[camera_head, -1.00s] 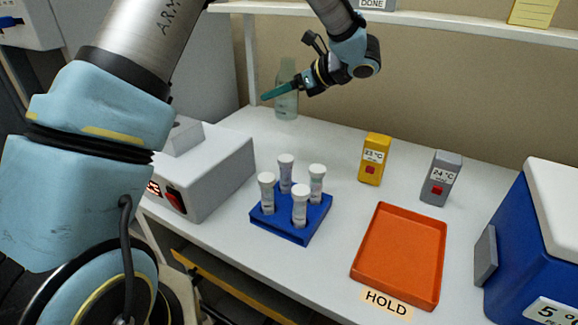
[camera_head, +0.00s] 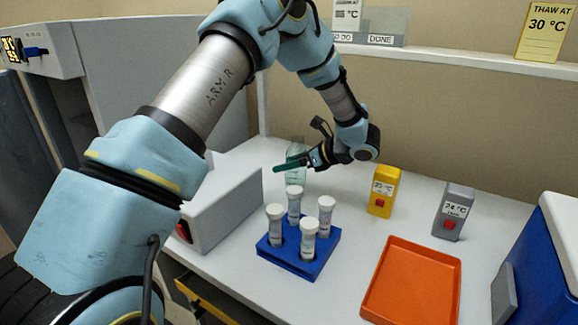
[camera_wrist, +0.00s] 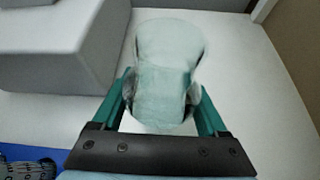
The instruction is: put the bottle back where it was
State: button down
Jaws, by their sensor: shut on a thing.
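A clear, pale green bottle (camera_head: 296,153) stands near the back of the white bench, behind the blue tube rack. My gripper (camera_head: 292,166) reaches it from the right, and its teal fingers are shut on the bottle. In the wrist view the bottle (camera_wrist: 166,75) sits between the two fingers (camera_wrist: 165,105), one on each side of it. The bottle looks roughly upright; its lower part is partly hidden behind the gripper and tubes. I cannot tell whether its base touches the bench.
A blue rack (camera_head: 290,258) with several white-capped tubes stands in front. A grey box-shaped device (camera_head: 225,210) is to the left. Yellow (camera_head: 384,192) and grey (camera_head: 453,212) thermometers, an orange tray (camera_head: 412,285) and a blue cooler (camera_head: 545,250) are to the right. A shelf (camera_head: 450,58) runs above.

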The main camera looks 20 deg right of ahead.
jog(key=shift+f, duration=0.85)
jog(key=shift+f, duration=0.1)
grip_release()
jog(key=b+v, duration=0.3)
jog(key=v, duration=0.9)
jog(key=shift+b, duration=0.4)
